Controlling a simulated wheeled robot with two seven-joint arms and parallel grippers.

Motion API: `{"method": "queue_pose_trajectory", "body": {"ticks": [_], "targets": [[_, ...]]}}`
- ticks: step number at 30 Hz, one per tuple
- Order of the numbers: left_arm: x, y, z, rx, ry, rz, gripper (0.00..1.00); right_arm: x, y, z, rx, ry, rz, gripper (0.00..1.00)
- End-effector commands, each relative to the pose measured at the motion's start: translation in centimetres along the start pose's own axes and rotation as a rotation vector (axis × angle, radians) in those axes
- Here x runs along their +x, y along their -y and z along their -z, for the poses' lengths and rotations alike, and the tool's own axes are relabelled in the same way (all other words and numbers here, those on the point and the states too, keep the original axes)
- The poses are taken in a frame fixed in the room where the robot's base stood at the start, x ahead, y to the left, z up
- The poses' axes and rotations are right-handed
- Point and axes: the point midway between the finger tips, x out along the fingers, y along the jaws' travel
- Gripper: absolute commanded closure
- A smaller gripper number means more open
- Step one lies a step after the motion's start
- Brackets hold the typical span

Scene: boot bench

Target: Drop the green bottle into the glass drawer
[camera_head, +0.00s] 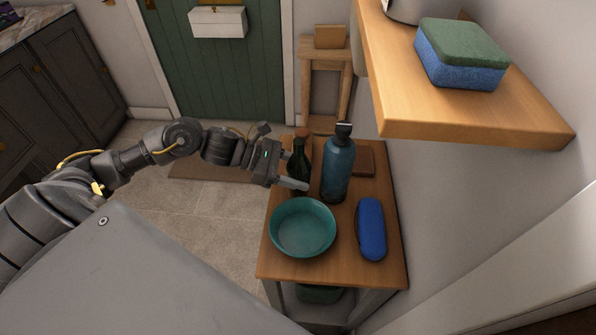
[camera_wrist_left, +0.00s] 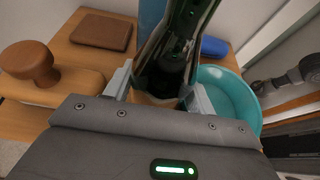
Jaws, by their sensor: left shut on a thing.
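The dark green glass bottle (camera_head: 298,172) is upright over the far left part of the small wooden bench. My left gripper (camera_head: 291,176) is shut on it from the left side. In the left wrist view the bottle (camera_wrist_left: 180,45) stands between the two fingers of the gripper (camera_wrist_left: 160,90). I cannot tell whether its base touches the bench top. I cannot make out a glass drawer in either view. My right gripper is not in view.
A teal bowl (camera_head: 303,227), a blue flask (camera_head: 337,168), a blue case (camera_head: 371,229) and a brown flat thing (camera_head: 361,162) crowd the bench top (camera_head: 335,268). A wooden knobbed thing (camera_wrist_left: 28,65) is beside the gripper. A shelf (camera_head: 450,115) with a sponge (camera_head: 459,55) overhangs the right.

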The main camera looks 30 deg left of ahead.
Motion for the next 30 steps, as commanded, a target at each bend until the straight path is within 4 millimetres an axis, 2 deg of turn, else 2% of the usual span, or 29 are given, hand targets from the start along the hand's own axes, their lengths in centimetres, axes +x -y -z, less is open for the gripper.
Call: {"method": "queue_pose_trajectory", "body": {"ticks": [1, 5, 17, 20, 26, 30], "targets": [[0.0, 0.0, 0.1, 0.000, 0.000, 0.000, 0.41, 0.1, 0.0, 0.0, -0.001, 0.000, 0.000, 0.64], [0.0, 0.0, 0.0, 0.000, 0.000, 0.000, 0.24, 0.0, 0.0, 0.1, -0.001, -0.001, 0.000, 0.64], [-0.4, 0.0, 0.0, 0.000, -0.002, -0.001, 0.23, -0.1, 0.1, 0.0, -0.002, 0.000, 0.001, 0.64], [-1.8, 0.0, 0.3, -0.001, -0.004, -0.002, 0.23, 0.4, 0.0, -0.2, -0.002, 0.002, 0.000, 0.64], [-6.1, 0.0, 0.4, 0.000, -0.010, 0.000, 0.23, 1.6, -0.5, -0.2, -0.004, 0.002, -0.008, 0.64], [-8.4, 0.0, 0.3, -0.004, -0.008, -0.001, 0.23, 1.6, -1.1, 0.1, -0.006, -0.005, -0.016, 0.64]]}}
